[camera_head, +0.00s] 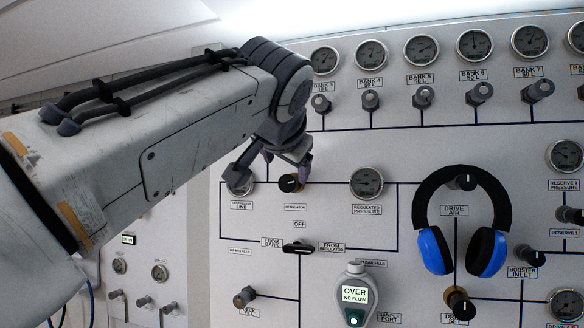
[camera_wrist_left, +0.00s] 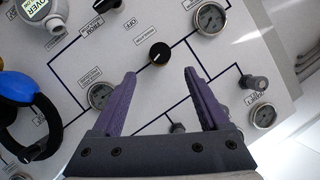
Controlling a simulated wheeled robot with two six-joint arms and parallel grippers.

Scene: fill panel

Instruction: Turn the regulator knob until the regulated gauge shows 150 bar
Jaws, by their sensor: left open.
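My right gripper is not in view.
Blue and black headphones (camera_head: 434,250) hang on the panel at the right. A handheld meter (camera_head: 355,294) reading "OVER NO FLOW" sits below the gauge. A black selector (camera_head: 298,248) is under the knob. Several bank gauges and valve knobs line the top.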

